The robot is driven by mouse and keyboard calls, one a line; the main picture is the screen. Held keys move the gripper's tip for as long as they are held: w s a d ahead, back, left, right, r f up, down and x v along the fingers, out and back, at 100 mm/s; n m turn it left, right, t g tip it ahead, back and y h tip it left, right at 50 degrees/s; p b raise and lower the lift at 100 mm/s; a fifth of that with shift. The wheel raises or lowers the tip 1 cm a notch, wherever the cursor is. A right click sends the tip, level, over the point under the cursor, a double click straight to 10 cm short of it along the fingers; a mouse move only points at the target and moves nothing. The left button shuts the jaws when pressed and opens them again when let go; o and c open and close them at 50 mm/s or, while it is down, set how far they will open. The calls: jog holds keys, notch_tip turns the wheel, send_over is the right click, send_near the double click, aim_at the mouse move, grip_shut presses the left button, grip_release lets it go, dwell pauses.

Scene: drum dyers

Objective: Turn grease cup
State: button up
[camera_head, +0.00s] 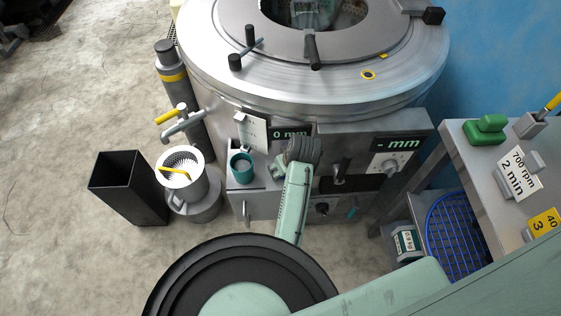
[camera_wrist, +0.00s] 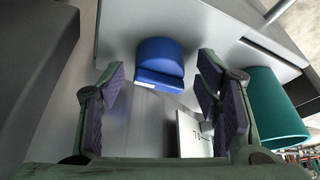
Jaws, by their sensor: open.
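A blue rounded cap with a flat front (camera_wrist: 160,60), which may be the grease cup, is mounted on a grey metal face in the wrist view. My gripper (camera_wrist: 160,84) is open, its two padded fingers apart on the left and right of the blue cap in the picture. I cannot tell how far ahead of the fingertips the cap lies. No contact shows. In the head view my arm reaches to the machine's front panel and I cannot make out the blue cap there.
A teal cup (camera_head: 241,167) stands left of my arm; a teal cylinder (camera_wrist: 274,108) is right of the fingers in the wrist view. The big drum machine (camera_head: 290,85) fills the back. A black bin (camera_head: 128,187) and a metal pot (camera_head: 192,195) stand left. A side table (camera_head: 480,165) is right.

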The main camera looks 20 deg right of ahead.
jog(key=shift+c, duration=0.3)
jog(key=c, duration=1.1)
